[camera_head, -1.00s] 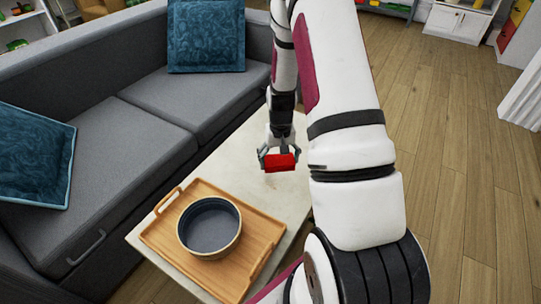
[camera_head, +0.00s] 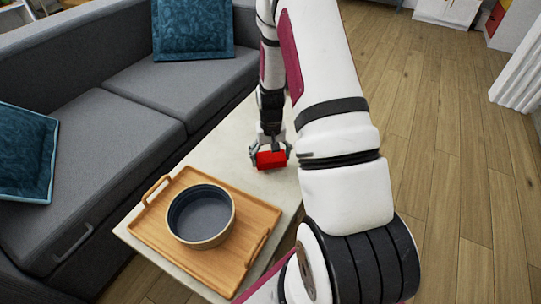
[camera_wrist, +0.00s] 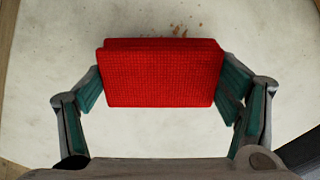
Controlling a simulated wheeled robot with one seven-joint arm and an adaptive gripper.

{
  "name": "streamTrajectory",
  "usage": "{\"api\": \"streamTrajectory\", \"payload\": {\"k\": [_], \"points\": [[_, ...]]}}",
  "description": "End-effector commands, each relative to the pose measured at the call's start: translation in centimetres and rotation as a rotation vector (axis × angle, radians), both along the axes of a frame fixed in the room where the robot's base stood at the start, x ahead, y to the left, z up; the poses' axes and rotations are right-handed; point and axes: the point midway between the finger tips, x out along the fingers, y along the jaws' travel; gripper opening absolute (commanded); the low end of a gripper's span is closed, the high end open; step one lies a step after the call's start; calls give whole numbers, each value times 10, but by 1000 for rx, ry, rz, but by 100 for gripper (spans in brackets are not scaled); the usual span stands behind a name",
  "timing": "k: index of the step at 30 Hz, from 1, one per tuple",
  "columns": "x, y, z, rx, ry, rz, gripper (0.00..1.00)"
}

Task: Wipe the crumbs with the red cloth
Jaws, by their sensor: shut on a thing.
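The red cloth (camera_wrist: 162,75) is a folded, textured block between the fingers of my gripper (camera_wrist: 163,82). The cloth (camera_head: 271,160) also shows in the head view, at or just above the pale table top; I cannot tell if it touches. My gripper (camera_head: 270,155) is shut on it from both sides. Brown crumbs (camera_wrist: 179,30) lie on the table just beyond the cloth's upper edge in the wrist view. In the head view I cannot make the crumbs out. Any crumbs under the cloth are hidden.
The pale table (camera_head: 225,150) carries a wooden tray (camera_head: 150,225) with a dark-lined round bowl (camera_head: 201,215) at its near end. A grey sofa (camera_head: 150,85) with blue cushions (camera_head: 192,28) runs along the left. Wooden floor (camera_head: 450,170) is open on the right.

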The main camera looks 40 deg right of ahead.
Motion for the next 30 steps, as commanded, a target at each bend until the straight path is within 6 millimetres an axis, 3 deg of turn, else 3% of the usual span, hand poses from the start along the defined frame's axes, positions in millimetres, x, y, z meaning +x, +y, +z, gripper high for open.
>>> {"api": "streamTrajectory", "payload": {"k": [30], "points": [[0,0,-9,-1,-1,0,52]]}}
